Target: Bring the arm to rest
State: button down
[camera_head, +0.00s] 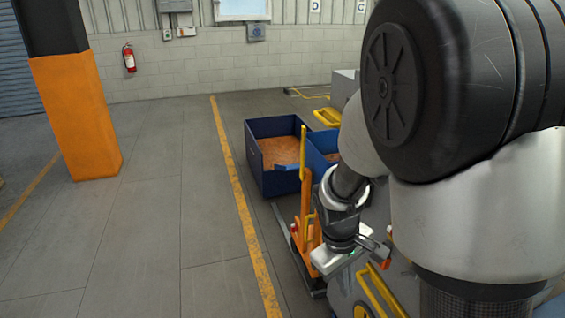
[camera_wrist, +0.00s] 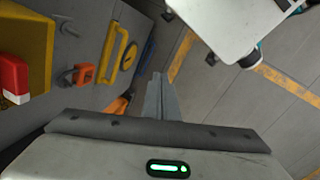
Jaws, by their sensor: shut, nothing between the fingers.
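My arm fills the right side of the head view and bends down toward the floor area. My gripper shows in the wrist view (camera_wrist: 157,92) with its two fingers together and nothing between them. In the head view its pale body hangs low beside an orange hand truck with a yellow bar (camera_head: 305,205); the fingertips are not clear there. No amber bottle can be made out in either view.
Blue bins (camera_head: 262,180) with orange-brown contents stand behind the hand truck. An orange-based pillar (camera_head: 78,115) stands left. Floor left of the yellow line is clear.

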jog(key=s+r+m+t+y, duration=0.1)
jog(key=s+r+m+t, duration=0.1)
jog(key=s+r, duration=0.35)
jog(key=s+r+m+t+p, duration=0.1)
jog(key=s+r+m+t, duration=0.15)
jog(key=r, duration=0.65)
jog(key=s+r+m+t+y, duration=0.1)
jog(key=s+r+m, duration=0.1)
jog(key=s+r, duration=0.35)
notch_tip(320, 180, up, 13)
jog(key=w+p, duration=0.1)
jog(key=p, duration=1.1)
jog(key=shift+w+r, duration=0.2)
jog(key=shift+w, duration=0.05)
